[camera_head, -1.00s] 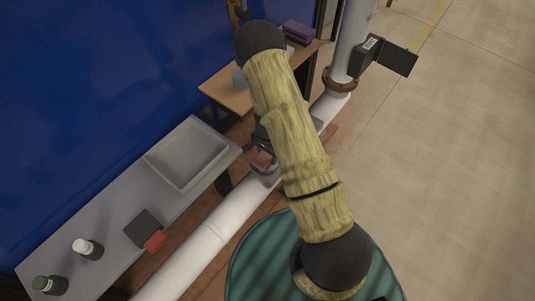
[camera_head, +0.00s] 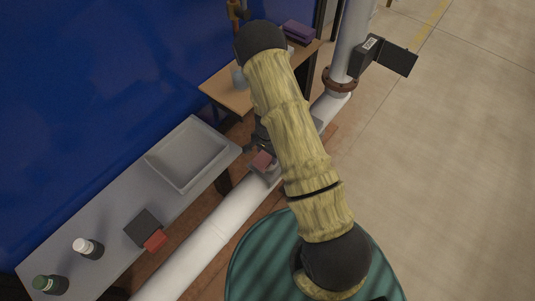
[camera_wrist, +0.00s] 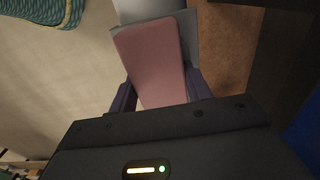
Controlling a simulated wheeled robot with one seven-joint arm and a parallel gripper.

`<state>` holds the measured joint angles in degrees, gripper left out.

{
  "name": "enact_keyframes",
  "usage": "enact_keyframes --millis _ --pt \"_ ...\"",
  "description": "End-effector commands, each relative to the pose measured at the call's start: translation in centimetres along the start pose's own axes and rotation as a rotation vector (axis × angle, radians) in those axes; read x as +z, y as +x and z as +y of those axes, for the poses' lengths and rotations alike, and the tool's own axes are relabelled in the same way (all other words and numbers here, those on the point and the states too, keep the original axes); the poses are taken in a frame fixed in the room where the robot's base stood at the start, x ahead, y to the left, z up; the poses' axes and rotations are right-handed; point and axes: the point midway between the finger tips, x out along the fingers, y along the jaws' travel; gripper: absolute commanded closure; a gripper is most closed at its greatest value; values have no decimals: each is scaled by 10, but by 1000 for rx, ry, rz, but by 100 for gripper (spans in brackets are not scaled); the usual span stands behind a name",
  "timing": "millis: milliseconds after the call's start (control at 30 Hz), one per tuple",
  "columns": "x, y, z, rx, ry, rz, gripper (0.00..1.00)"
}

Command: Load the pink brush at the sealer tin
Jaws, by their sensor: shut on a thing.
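The pink brush (camera_head: 262,160) shows as a flat pink block just left of my arm, by the white pipe. In the wrist view, the pink brush (camera_wrist: 152,58) stands out beyond the two dark fingers. My gripper (camera_wrist: 160,92) is shut on it; in the head view my gripper (camera_head: 260,142) is partly hidden behind the arm. A grey plate shows behind the brush in the wrist view; whether they touch, I cannot tell. A small grey-blue tin (camera_head: 239,79) stands on the wooden table; whether it is the sealer tin is unclear.
The white pipe (camera_head: 212,237) runs diagonally below the brush. A grey bench (camera_head: 118,207) carries a shallow tray (camera_head: 211,171), a dark block with a red part (camera_head: 143,229), a white-capped bottle (camera_head: 87,248) and a green-capped one (camera_head: 50,285). A wooden table (camera_head: 226,92) holds purple items.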

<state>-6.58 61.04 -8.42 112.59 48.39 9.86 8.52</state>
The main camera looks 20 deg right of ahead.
Motion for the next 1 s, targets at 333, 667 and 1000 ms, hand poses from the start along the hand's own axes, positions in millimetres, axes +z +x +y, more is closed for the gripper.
enact_keyframes --millis 333,667,1000 --pt "1 1 1 3 0 -2 69" --pt "0 -21 0 1 1 -1 69" --pt "0 -44 0 1 -1 0 69"
